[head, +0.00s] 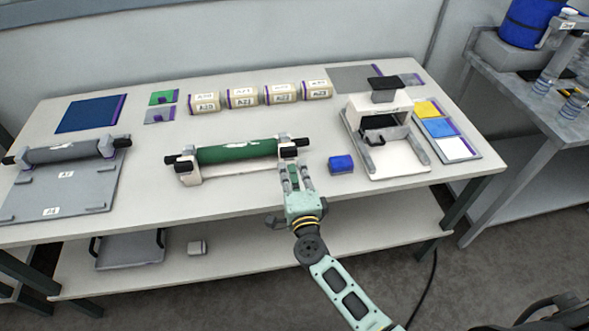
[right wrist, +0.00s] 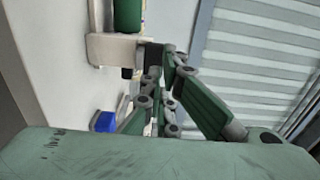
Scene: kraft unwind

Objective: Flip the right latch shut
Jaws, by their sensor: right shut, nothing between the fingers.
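A green roll (head: 236,151) lies across a cream stand (head: 228,174) in the middle of the table. The right latch (head: 288,152) is a small black piece at the stand's right end; I cannot tell its exact angle. A matching black latch (head: 184,167) sits at the left end. My right gripper (head: 294,168) is shut and empty, its fingertips just in front of the right latch; I cannot tell if they touch. In the right wrist view the fingers (right wrist: 168,62) reach to the stand's end (right wrist: 113,48), below the green roll (right wrist: 128,14). My left gripper is not in view.
A blue block (head: 341,164) lies right of the gripper, with a white device (head: 395,158) beyond it. A grey roll on a grey board (head: 70,190) is at left. The table front between board and gripper is clear.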

